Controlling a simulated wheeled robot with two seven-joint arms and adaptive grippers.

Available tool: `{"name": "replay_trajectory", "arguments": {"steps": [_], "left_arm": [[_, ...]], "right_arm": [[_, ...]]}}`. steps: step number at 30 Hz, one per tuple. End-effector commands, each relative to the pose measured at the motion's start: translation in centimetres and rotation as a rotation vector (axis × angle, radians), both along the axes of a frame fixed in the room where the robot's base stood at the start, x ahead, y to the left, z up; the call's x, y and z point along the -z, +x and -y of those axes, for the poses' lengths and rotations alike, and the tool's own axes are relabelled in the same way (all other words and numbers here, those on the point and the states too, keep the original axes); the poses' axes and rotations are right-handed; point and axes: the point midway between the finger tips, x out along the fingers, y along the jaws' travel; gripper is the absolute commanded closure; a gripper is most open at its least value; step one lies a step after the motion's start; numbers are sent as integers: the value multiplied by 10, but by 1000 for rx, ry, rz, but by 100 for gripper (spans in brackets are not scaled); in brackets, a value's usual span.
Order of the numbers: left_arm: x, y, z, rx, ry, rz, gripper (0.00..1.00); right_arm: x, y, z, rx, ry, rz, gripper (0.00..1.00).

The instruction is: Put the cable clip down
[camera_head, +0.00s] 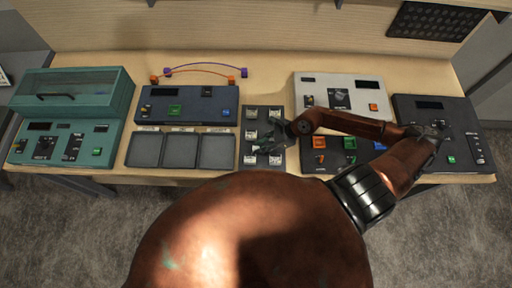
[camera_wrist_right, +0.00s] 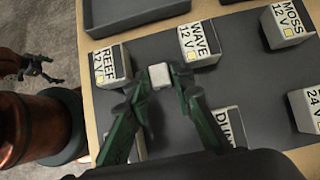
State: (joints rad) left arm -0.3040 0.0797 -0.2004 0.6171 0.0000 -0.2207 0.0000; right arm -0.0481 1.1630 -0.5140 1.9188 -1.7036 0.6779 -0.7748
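In the right wrist view my right gripper (camera_wrist_right: 160,82) is closed on a small pale grey block, which I take for the cable clip (camera_wrist_right: 160,75). The clip sits between the fingertips, over the dark panel and between labelled blocks. In the head view the right gripper (camera_head: 272,146) is over that panel (camera_head: 263,109), and the clip is too small to make out. My left gripper does not show in the head view. A small dark gripper-like shape (camera_wrist_right: 32,67) at the left of the right wrist view looks like it; its fingers are unclear.
Labelled blocks REEF (camera_wrist_right: 113,66), WAVE (camera_wrist_right: 199,43) and MOSS (camera_wrist_right: 287,24) stand around the gripper. Three grey trays (camera_head: 180,150) lie left of the panel. Two orange-and-purple-ended cables (camera_head: 203,66) lie at the back. Consoles fill most of the table (camera_head: 270,66).

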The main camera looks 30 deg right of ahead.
Motion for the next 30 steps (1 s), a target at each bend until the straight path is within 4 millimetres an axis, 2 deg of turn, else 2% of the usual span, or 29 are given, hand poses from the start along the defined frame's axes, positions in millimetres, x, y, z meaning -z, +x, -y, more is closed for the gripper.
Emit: {"name": "replay_trajectory", "arguments": {"steps": [4,11,20,30], "left_arm": [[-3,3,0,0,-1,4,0],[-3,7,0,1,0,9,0],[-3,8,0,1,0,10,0],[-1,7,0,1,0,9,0]], "right_arm": [[11,4,-7,2,1,-1,78],[14,4,-8,3,0,-1,78],[13,4,-8,2,1,-2,96],[7,4,-7,1,0,0,96]]}}
